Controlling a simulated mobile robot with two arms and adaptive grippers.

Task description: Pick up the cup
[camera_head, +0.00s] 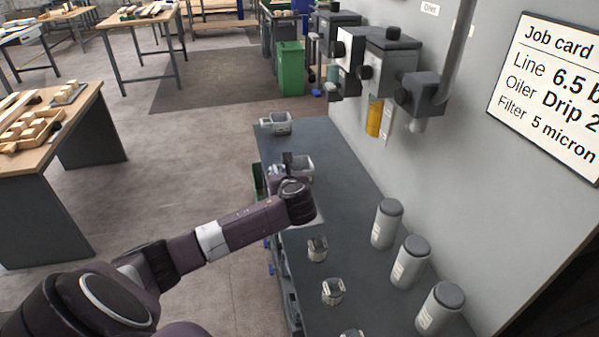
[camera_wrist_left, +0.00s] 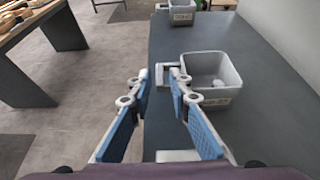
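A grey, square-sided cup (camera_wrist_left: 214,80) with a handle (camera_wrist_left: 165,76) on its left side stands upright on the dark bench top (camera_wrist_left: 270,130) in the left wrist view. It also shows, partly hidden behind my gripper, in the head view (camera_head: 303,167). A second similar grey cup (camera_head: 276,123) stands farther along the bench, near its far end. My left gripper (camera_wrist_left: 160,82) is open, its blue-padded fingers pointing toward the handle of the nearer cup. The handle shows between and just beyond the fingertips; contact cannot be told. My right gripper is not in view.
Small metal fittings (camera_head: 317,248) sit on the near bench. Grey wall units (camera_head: 388,55) hang above the bench's far part. A wooden-topped table (camera_head: 75,105) stands left across open floor (camera_head: 180,170).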

